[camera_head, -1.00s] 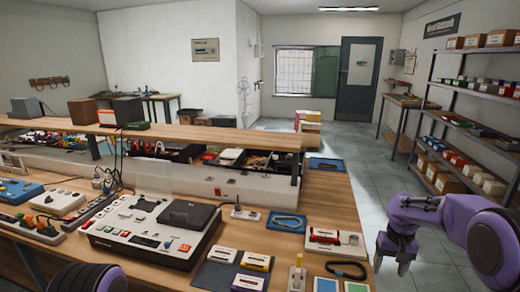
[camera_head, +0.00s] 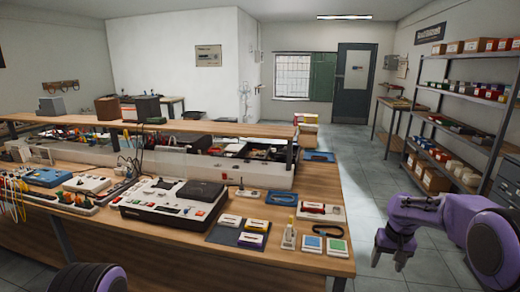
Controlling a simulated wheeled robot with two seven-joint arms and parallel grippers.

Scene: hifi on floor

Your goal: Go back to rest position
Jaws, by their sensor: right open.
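My right gripper (camera_head: 390,258) hangs at the right of the view, over the floor beside the workbench. It points downward, and its fingers are apart with nothing between them. Its purple arm comes in from the right edge. A dark, purple-rimmed part of my left arm (camera_head: 88,278) shows at the bottom left, and the left gripper itself is out of the picture. The wooden workbench (camera_head: 280,256) stands to the left of my right gripper, with a gap between them.
A hi-fi deck (camera_head: 172,204), small cassettes (camera_head: 251,240) and coloured tiles (camera_head: 311,242) lie on the bench. Stocked shelves (camera_head: 455,125) stand along the right wall. The tiled floor aisle (camera_head: 365,160) leads clear to a dark door (camera_head: 355,82).

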